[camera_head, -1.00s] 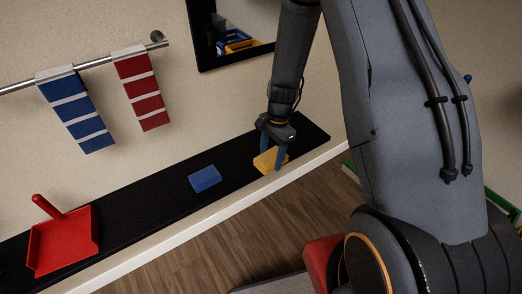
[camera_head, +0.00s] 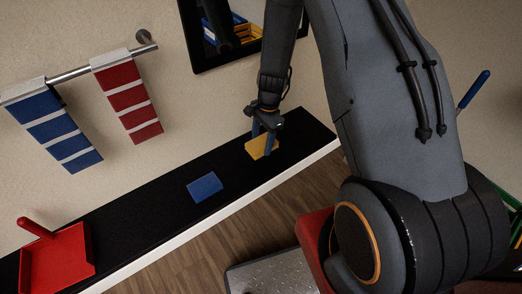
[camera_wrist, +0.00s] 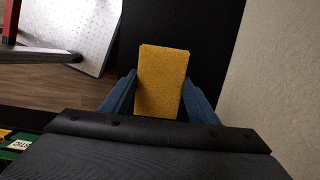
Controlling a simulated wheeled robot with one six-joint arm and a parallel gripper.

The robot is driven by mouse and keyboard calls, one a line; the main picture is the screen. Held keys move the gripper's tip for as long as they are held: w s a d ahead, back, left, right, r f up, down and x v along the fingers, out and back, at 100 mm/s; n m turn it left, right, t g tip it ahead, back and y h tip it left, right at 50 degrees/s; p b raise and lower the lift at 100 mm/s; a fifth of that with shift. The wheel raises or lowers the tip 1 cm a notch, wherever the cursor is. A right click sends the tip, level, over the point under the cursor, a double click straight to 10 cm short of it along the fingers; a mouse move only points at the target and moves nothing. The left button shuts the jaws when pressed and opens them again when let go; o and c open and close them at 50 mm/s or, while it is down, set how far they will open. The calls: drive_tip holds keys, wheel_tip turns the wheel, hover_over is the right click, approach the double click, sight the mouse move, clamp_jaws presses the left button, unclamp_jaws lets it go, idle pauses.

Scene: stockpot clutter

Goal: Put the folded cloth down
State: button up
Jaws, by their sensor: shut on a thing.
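A yellow folded cloth (camera_head: 262,147), a thick flat block in shape, is between the blue fingers of my gripper (camera_head: 263,137). The wrist view shows the cloth (camera_wrist: 162,80) pinched from both sides by the fingers (camera_wrist: 160,98), with the black shelf surface behind it. In the head view the cloth is over the right part of the black-topped shelf (camera_head: 140,207). I cannot tell whether its underside touches the shelf. A blue folded piece (camera_head: 205,187) lies on the shelf to the left of my gripper, apart from it.
A red dustpan (camera_head: 57,263) lies at the shelf's left end. Blue-striped (camera_head: 58,125) and red-striped (camera_head: 129,100) towels hang on a wall rail (camera_head: 75,72). A dark-framed mirror (camera_head: 190,50) is above the shelf. Bare shelf lies between the blue piece and the dustpan.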

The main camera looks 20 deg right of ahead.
sight(264, 141)
drive_tip(key=shift+d+f+p, duration=0.1)
drive_tip(key=shift+f+p, duration=0.45)
drive_tip(key=shift+f, duration=2.2)
drive_tip(key=shift+f, duration=0.1)
drive_tip(key=o, duration=1.1)
drive_tip(key=r+b, duration=0.1)
drive_tip(key=r, duration=0.2)
drive_tip(key=d+r, duration=0.1)
drive_tip(key=r, duration=0.3)
drive_tip(key=r+b, duration=0.1)
drive_tip(key=r, duration=0.2)
drive_tip(key=shift+w+d+r+b, duration=0.25)
drive_tip(key=shift+r+b, duration=0.05)
drive_tip(key=shift+r, duration=0.05)
wheel_tip(264, 141, up, 2)
drive_tip(key=shift+s, duration=0.1)
drive_tip(key=s+a+r+n+t+h, duration=0.1)
drive_tip(key=s+r+n, duration=1.3)
drive_tip(key=s+r, duration=0.3)
drive_tip(key=shift+s+a+t+h, duration=0.3)
drive_tip(key=shift+s+a+h, duration=0.05)
drive_tip(key=shift+a+h, duration=0.05)
